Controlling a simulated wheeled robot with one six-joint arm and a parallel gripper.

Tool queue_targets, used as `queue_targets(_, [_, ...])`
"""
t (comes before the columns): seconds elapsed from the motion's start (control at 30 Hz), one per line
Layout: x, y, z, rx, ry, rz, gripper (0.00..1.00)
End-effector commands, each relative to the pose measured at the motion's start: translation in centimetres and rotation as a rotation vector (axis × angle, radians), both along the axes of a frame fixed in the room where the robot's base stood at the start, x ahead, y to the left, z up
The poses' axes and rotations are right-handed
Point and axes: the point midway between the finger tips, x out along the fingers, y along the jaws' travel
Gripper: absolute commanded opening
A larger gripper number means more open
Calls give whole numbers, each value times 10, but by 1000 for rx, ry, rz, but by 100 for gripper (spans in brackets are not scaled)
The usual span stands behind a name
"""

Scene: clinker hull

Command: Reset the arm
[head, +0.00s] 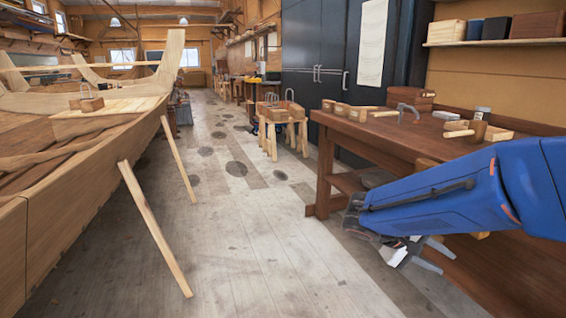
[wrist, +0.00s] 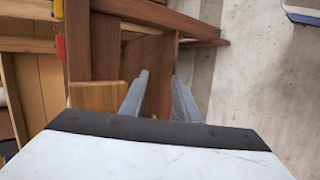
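My gripper (head: 446,262) shows at the lower right of the head view, at the end of my blue arm, in front of the wooden workbench (head: 375,140) and below its top. In the wrist view its two grey fingers stand apart with a gap between them (wrist: 160,88). Brown bench woodwork (wrist: 152,70) lies beyond the fingers. Whether they touch any wood cannot be told. My arm hides part of the bench's right side.
Wooden blocks and tools lie on the bench top. A clinker hull (head: 85,150) with slanted props (head: 155,230) stands at left. A small stool with a wooden tote (head: 283,112) stands mid-room. Dark cabinets (head: 325,60) line the right. The plank floor (head: 235,230) between is clear.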

Motion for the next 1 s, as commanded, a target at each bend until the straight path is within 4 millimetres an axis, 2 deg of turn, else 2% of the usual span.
queue_targets(0.03, [-15, -3, -1, 53, -2, -16, 29])
queue_targets(0.2, [-58, 1, -13, 242, -7, -42, 29])
queue_targets(0.5, [-118, 27, -27, 564, -85, -40, 29])
queue_targets(0.7, [-145, 54, -29, 760, -184, -7, 29])
queue_targets(1.0, [-165, 89, -22, 965, -348, 62, 29])
